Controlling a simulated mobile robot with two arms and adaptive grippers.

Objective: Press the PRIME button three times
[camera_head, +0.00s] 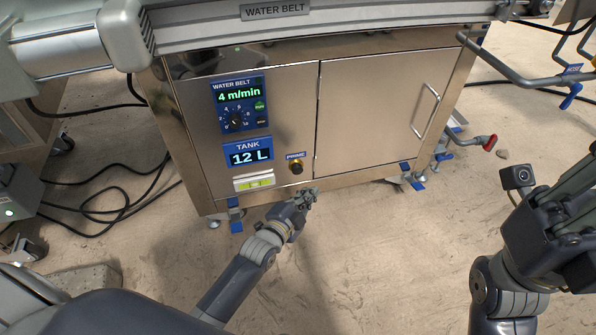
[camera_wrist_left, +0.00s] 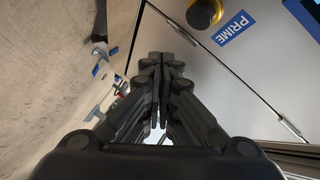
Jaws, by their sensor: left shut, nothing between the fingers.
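The PRIME button (camera_head: 296,168) is a dark round knob in a yellow ring, low on the steel cabinet front, under a small blue PRIME label (camera_head: 296,155). In the left wrist view the button (camera_wrist_left: 204,13) is cut by the top edge, beside its PRIME label (camera_wrist_left: 233,27). My left gripper (camera_head: 309,196) is shut and empty, just below the button and apart from it. Its closed fingers (camera_wrist_left: 166,62) point at the cabinet in the wrist view. My right gripper (camera_head: 560,225) is at the right edge; its fingertips are not clear.
The steel cabinet carries a WATER BELT panel (camera_head: 240,104) reading 4 m/min and a TANK display (camera_head: 249,156) reading 12 L. A door handle (camera_head: 428,110) and a red-ended pipe (camera_head: 480,142) are at right. Black cables (camera_head: 100,211) lie on the floor at left.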

